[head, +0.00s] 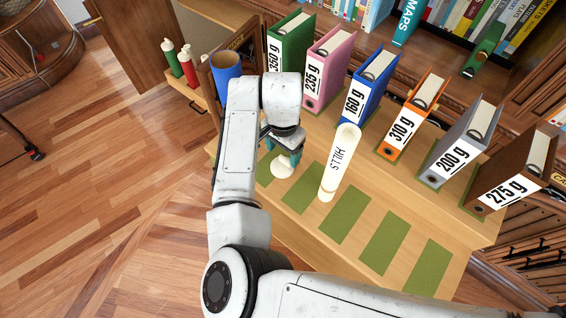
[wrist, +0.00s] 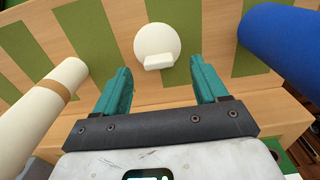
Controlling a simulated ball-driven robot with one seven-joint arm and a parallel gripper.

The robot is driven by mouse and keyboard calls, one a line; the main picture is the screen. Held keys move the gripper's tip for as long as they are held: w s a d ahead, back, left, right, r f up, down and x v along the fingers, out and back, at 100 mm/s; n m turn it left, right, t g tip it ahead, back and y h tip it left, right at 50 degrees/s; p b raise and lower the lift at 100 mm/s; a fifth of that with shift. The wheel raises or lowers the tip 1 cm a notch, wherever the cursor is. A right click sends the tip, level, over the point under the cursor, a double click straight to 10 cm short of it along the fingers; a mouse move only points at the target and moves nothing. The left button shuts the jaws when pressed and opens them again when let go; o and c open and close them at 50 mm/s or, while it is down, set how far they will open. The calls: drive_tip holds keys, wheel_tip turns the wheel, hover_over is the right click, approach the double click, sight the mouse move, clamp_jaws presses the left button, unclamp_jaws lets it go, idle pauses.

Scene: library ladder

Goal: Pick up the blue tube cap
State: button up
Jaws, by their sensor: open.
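A round white cap (head: 283,169) with a small raised tab lies on the wooden step, partly hidden by my gripper in the head view. It also shows in the wrist view (wrist: 157,40), just past the fingertips and between their lines. My gripper (head: 282,155) is open and empty, with its teal fingers above and close to the cap. In the wrist view, my gripper (wrist: 160,72) shows a clear gap between its fingers. A blue tube (head: 226,68) stands open-topped behind my arm. It also shows at the right of the wrist view (wrist: 285,42).
A cream tube (head: 338,165) marked HILLS stands right of my gripper, and shows at left in the wrist view (wrist: 35,110). Several weight-labelled binders, including a pink one (head: 328,65), line the upper step. Green strips (head: 345,215) mark the lower step. Bottles (head: 187,66) stand at left.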

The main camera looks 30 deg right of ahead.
sight(284, 160)
wheel_tip(284, 160, down, 4)
drive_tip(key=shift+s+d, duration=0.1)
drive_tip(key=shift+s, duration=0.05)
drive_tip(key=shift+c, duration=0.3)
drive_tip(key=c, duration=1.1)
